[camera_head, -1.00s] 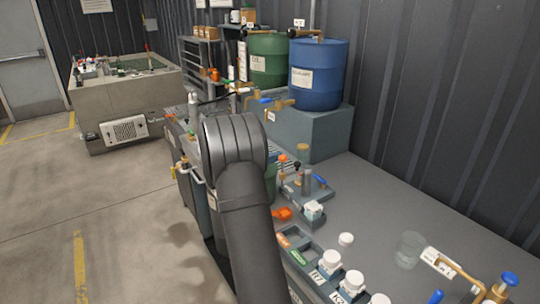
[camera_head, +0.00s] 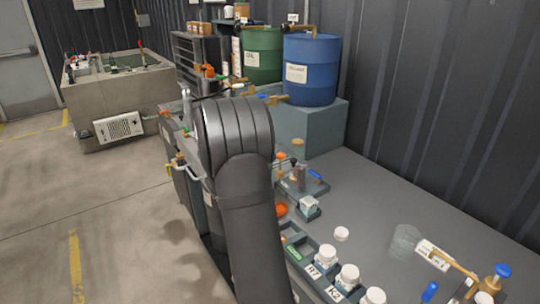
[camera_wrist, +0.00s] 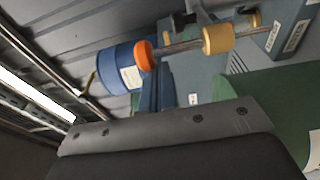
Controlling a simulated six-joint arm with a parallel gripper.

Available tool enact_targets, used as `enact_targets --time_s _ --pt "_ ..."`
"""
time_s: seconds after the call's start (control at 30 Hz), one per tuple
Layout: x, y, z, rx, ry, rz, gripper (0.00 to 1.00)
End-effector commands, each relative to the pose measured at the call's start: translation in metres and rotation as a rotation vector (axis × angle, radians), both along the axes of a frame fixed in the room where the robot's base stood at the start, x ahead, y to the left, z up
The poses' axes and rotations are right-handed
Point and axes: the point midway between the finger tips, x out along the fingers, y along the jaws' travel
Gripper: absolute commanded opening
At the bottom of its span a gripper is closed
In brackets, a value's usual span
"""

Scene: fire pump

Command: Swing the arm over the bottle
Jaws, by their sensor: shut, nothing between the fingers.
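Several white-capped bottles stand in a row at the front of the bench in the head view. One is behind the R7 label (camera_head: 326,257), another behind the K2 label (camera_head: 347,277), and another (camera_head: 375,296) is cut by the lower edge. I cannot tell which one is the task's bottle. My dark arm rises left of them, and its bend hides my gripper in the head view. In the wrist view a grey plate with screws, part of my gripper (camera_wrist: 165,128), crosses the lower half. It is shut, and no bottle shows near it.
A blue drum (camera_head: 311,70) and a green drum (camera_head: 263,55) stand on a raised block behind the bench. A small stand with upright rods (camera_head: 301,180) and a clear beaker (camera_head: 404,241) are on the bench. A blue-knobbed brass valve (camera_head: 497,278) is at right.

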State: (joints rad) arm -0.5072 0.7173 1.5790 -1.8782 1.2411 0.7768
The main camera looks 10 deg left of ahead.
Motion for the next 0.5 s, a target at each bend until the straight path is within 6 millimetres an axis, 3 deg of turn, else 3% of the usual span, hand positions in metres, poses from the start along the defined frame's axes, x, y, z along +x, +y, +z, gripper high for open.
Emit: enact_targets --time_s 0.1,0.5 --pt "-0.011 -0.009 0.001 -0.001 0.002 0.080 0.00" --pt "-0.038 -0.044 0.000 -0.001 0.001 0.073 0.00"
